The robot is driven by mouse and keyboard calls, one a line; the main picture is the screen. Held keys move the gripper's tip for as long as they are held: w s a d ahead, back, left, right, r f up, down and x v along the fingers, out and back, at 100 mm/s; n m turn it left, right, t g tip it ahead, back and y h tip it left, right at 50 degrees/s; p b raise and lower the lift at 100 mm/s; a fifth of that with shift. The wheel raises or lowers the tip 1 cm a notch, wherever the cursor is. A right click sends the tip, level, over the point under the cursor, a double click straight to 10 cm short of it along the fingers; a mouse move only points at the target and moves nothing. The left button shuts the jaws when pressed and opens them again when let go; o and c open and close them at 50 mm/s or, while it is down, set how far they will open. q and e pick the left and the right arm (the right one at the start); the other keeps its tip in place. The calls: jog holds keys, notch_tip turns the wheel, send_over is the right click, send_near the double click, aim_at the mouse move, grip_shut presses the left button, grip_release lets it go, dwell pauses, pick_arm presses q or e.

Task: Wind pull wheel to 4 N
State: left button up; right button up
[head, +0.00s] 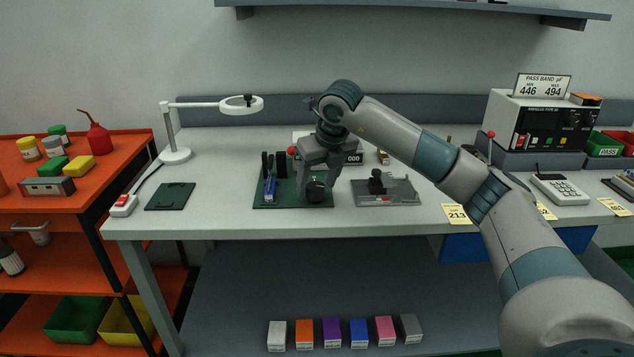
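A dark green base plate (262,204) lies on the bench near its front edge. A black round wheel (316,192), which looks like the pull wheel, stands on its right part. My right gripper (317,185) points down over it, with one finger at each side. The fingers look spread, and I cannot tell whether they touch the wheel. A blue-and-grey piece (270,185) and black uprights (281,166) stand on the plate's left part. A small display (354,158) reads 000, partly hidden behind my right gripper. My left gripper is not in view.
A grey plate with a black block (398,191) lies just right of the base plate. A white lamp (174,155) and a flat dark green pad (170,197) are at the left. A tester (540,122) stands at the back right. The bench between lamp and base plate is clear.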

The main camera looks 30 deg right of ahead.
jog(key=shift+r, duration=0.15)
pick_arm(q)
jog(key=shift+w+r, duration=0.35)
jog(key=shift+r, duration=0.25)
pick_arm(e)
jog(key=v, duration=1.7)
jog(key=shift+r, duration=0.1)
